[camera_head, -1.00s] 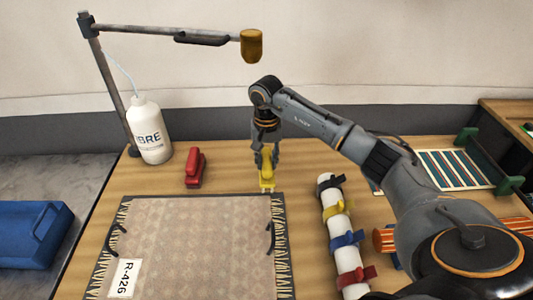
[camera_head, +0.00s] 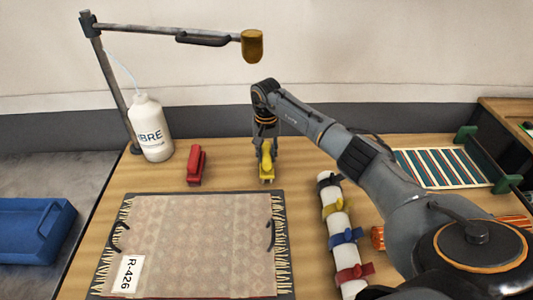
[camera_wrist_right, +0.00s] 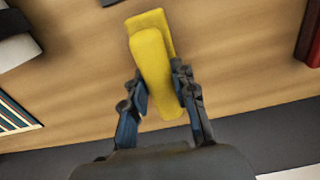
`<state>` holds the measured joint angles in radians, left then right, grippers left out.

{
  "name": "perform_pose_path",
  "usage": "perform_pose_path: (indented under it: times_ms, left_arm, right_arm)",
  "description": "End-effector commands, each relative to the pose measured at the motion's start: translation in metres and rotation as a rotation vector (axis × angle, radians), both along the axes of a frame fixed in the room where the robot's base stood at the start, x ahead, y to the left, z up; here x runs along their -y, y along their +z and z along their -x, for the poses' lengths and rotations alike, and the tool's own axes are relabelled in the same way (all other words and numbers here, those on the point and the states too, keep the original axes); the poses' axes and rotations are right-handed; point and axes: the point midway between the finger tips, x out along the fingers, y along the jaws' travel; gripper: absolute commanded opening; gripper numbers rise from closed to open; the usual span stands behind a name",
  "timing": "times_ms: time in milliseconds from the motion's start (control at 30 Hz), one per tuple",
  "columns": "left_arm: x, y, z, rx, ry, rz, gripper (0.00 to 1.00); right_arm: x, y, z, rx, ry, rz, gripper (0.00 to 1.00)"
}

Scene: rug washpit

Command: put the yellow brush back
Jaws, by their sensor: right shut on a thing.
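The yellow brush (camera_head: 267,172) is at the back middle of the table, behind the rug on its mat. My right gripper (camera_head: 266,155) points down at it and is shut on it. In the right wrist view the brush (camera_wrist_right: 154,62) sits between the two fingers of the right gripper (camera_wrist_right: 160,92), with its long body reaching out past them. I cannot tell whether its underside touches the table. My left gripper is not in view.
A red brush (camera_head: 196,166) stands to the left, beside a white bottle (camera_head: 150,130) and a lamp-like post (camera_head: 112,80). The patterned rug (camera_head: 195,245) lies in front. A white roll with coloured straps (camera_head: 338,220) lies right. Bare wood surrounds the yellow brush.

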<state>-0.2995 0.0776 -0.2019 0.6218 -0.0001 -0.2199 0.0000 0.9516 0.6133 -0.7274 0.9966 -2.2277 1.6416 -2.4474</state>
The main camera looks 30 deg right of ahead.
Motion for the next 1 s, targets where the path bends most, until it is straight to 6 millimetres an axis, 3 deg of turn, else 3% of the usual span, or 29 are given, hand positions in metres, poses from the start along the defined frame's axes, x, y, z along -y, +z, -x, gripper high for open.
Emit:
perform_pose_path:
  times_ms: [133,167,233,267,667,1000]
  left_arm:
    - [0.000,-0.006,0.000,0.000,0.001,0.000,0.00]
    - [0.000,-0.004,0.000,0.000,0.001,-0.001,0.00]
    - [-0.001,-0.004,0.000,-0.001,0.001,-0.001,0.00]
    - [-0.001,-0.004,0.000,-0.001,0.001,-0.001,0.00]
    - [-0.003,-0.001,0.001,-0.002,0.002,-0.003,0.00]
    - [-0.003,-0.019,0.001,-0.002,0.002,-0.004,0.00]
  right_arm:
    - [0.000,-0.005,0.000,0.000,0.000,0.000,0.00]
    - [0.000,-0.003,0.000,0.000,0.000,0.000,0.33]
    - [0.000,-0.003,0.000,0.000,0.000,0.000,0.47]
    - [0.000,-0.003,0.000,-0.001,0.000,-0.001,0.50]
    - [0.000,0.004,-0.001,0.002,0.000,0.000,0.50]
    - [0.000,0.059,-0.001,0.004,0.000,0.001,0.50]
